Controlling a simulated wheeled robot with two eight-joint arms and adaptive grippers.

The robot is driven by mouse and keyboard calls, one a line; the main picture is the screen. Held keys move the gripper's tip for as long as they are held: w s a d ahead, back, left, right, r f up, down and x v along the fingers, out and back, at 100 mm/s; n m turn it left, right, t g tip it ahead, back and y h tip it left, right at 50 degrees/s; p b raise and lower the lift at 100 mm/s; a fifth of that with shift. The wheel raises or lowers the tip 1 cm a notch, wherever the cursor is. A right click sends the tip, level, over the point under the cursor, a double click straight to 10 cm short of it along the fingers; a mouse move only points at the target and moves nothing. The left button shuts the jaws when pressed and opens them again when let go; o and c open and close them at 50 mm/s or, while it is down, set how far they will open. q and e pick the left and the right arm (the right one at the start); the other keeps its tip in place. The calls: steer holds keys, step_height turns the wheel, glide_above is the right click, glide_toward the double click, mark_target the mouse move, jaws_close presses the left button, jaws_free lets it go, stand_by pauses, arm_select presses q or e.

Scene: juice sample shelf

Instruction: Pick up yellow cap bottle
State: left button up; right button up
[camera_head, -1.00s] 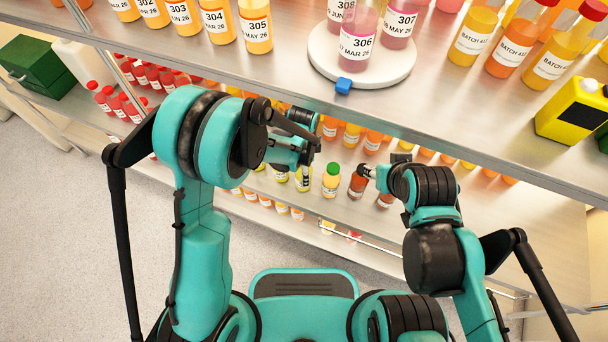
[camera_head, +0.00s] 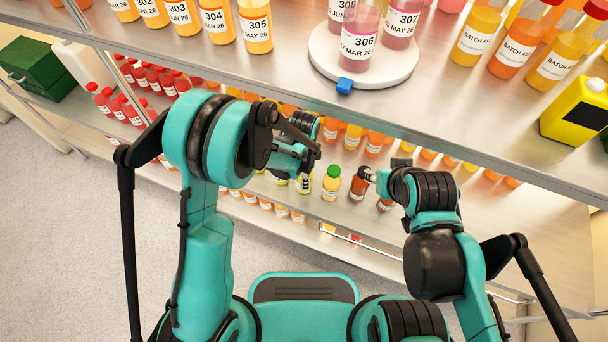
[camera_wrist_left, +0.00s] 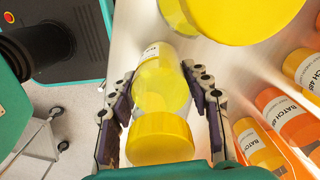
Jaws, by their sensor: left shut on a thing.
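The yellow-cap bottle (camera_wrist_left: 162,100) holds pale yellow juice and has a white label. In the left wrist view its yellow cap points toward the camera, between the two fingers. My left gripper (camera_wrist_left: 164,108) is shut on this bottle. In the head view, my left gripper (camera_head: 308,168) is over the lower shelf and partly hides the bottle (camera_head: 303,184). My right gripper (camera_head: 369,175) is beside a red-orange bottle (camera_head: 359,184) on the same shelf. Its fingers are too small and covered to read.
A green-cap bottle (camera_head: 331,184) stands between my grippers. Another large yellow cap (camera_wrist_left: 245,12) and several orange bottles (camera_wrist_left: 285,110) are close to the left gripper. The upper shelf (camera_head: 270,75) overhangs the lower one, with a white turntable (camera_head: 400,76) on it.

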arm_select(q)
steer(key=shift+r, duration=0.5)
steer(key=s+a+r+p, duration=0.2)
steer(key=s+a+r, duration=0.1)
steer(key=s, duration=0.5)
steer(key=s+a+r+p, duration=0.2)
steer(key=s+a+r, duration=0.1)
steer(key=s, duration=0.5)
steer(key=shift+s+a+r+p, duration=0.2)
steer(key=shift+s+a+p, duration=0.15)
steer(key=shift+a, duration=0.1)
